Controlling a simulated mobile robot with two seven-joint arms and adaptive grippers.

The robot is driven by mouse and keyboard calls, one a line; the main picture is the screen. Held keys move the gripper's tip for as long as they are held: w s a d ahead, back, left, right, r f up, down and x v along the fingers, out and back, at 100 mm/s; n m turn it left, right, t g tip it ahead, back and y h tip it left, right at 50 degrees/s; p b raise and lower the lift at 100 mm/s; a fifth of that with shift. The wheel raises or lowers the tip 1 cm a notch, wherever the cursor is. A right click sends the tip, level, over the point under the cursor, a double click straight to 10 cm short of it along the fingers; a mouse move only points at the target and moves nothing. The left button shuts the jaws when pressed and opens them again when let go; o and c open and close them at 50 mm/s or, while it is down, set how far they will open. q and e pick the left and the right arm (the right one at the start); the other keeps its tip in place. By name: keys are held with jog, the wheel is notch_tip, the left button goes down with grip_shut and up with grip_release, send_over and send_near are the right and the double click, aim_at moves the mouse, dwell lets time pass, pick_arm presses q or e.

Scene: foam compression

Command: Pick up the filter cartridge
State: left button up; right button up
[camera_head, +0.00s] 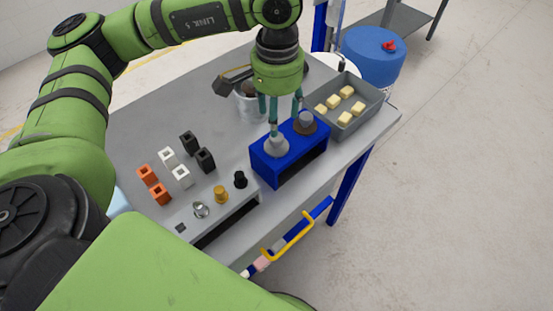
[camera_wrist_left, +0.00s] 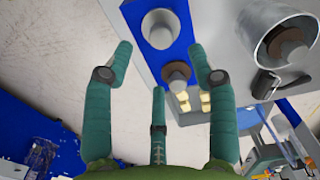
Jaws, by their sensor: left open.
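My left gripper (camera_head: 277,113) has green fingers spread apart and empty, pointing down above the blue box (camera_head: 289,164). In the wrist view its fingertips (camera_wrist_left: 160,60) frame part of the blue box top. Two round pieces stand on that box: a pale grey one (camera_head: 276,146) at the near end and a grey one with a dark brown base (camera_head: 306,123) at the far end. Both show in the wrist view, the pale one (camera_wrist_left: 160,29) and the brown-based one (camera_wrist_left: 177,73). I cannot tell which is the filter cartridge. My right gripper is not in view.
A grey bin (camera_head: 363,118) with several yellow foam blocks stands right of the blue box. A metal can (camera_head: 249,108) stands behind it. A grey stand (camera_head: 212,221) with knobs and several small orange, white and black blocks are at left. The table's right edge is close.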

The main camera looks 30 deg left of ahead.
aim_at(276, 153)
pick_arm(q)
jog(key=shift+w+a+f, duration=0.1)
jog(key=shift+w+f, duration=0.1)
jog(key=shift+f, duration=0.35)
notch_tip(276, 153, down, 2)
jog(key=shift+s+f+p, duration=0.1)
jog(key=shift+f+p, duration=0.05)
jog(key=shift+p, duration=1.1)
notch_tip(276, 153, down, 4)
jog(key=shift+s+r+p, duration=0.1)
jog(key=shift+r+p, duration=0.15)
jog(key=shift+p, duration=0.65)
jog(key=shift+f, duration=0.45)
jog(key=c, duration=1)
grip_shut()
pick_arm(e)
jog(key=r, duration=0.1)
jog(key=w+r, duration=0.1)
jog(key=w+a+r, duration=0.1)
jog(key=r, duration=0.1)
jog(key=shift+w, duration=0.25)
